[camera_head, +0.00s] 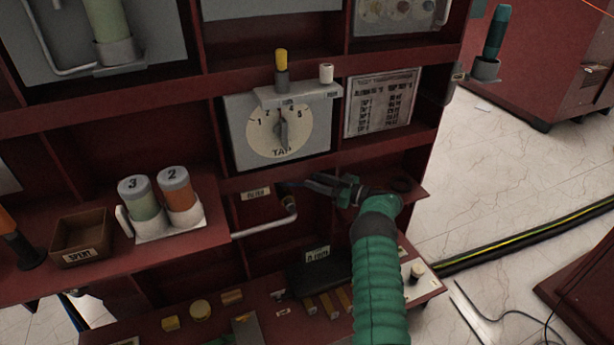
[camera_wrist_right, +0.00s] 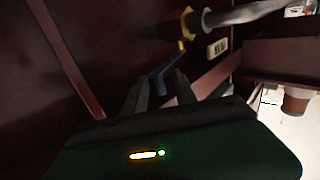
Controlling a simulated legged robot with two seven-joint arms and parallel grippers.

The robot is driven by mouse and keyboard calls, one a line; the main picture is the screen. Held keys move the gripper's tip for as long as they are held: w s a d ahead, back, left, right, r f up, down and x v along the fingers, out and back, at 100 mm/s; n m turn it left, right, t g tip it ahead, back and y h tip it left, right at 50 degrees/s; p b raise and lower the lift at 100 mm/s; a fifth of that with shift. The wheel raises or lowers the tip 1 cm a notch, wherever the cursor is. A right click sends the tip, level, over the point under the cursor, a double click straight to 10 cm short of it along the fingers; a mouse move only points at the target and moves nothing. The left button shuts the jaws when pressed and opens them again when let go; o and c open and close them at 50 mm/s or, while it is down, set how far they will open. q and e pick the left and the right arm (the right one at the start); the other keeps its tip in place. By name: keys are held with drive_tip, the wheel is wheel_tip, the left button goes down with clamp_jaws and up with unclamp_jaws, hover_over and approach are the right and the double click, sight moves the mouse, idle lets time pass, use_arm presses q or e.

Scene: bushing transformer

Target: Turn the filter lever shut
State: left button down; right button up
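The filter valve has a brass body (camera_wrist_right: 187,24) on a grey pipe, with a blue lever (camera_wrist_right: 170,62) angled down from it in the wrist view. In the head view the valve (camera_head: 288,201) sits at the end of the bent pipe, beside a small label. My right gripper (camera_head: 308,185) reaches in from the right, close to the valve. In the wrist view its two dark fingers (camera_wrist_right: 161,95) are apart, and the lever's lower end shows at or just beyond the gap between them. Contact cannot be told. My left gripper is not in view.
The grey pipe (camera_head: 265,228) runs below the valve. A tap dial panel (camera_head: 235,125) is above. The shelf at left holds a spent box (camera_head: 82,238) and numbered canisters (camera_head: 145,203). A dark box (camera_head: 318,273) and small yellow parts lie on the lower shelf.

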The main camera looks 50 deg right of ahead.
drive_tip(key=p+v, duration=0.3)
drive_tip(key=v, duration=1)
drive_tip(key=shift+c, duration=0.2)
